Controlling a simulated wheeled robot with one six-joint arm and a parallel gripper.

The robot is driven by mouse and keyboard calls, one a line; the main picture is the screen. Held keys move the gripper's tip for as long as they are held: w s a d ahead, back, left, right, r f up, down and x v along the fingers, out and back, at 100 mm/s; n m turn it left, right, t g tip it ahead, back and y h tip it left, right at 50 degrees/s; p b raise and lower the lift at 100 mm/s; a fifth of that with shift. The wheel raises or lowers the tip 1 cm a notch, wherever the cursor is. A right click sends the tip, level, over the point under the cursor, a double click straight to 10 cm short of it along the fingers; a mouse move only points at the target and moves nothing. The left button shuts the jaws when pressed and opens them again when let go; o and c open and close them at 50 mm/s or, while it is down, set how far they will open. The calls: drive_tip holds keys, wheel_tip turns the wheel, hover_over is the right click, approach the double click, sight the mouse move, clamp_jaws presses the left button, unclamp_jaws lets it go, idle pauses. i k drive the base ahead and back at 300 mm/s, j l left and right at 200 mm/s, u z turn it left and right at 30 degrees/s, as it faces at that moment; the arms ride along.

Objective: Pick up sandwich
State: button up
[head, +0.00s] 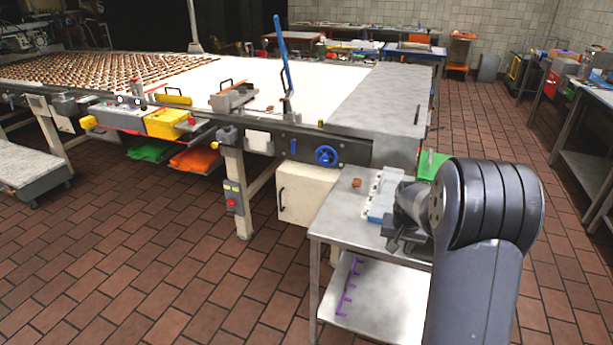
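A small brown piece (356,183), which looks like a cream sandwich, lies on the metal side table (338,212) near its back left. Many similar brown pieces (95,68) lie in rows on the white conveyor at the far left. My gripper (396,246) is low over the right part of the side table, to the right of and nearer than the single piece, and apart from it. My arm hides part of it, and its fingers are too small and dark to tell whether they are open.
A white and blue tray-like object (383,195) lies on the table between the piece and my arm. A green object (430,165) stands behind my arm. The conveyor frame with a blue handwheel (327,156) borders the table's back. Tiled floor (180,260) is clear at left.

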sight(356, 183)
drive_tip(key=i+j, duration=0.2)
drive_tip(key=i, duration=0.2)
drive_tip(key=i+j+u, duration=0.1)
drive_tip(key=i, duration=0.25)
drive_tip(key=i+l+z, duration=0.15)
drive_tip(key=i, duration=0.6)
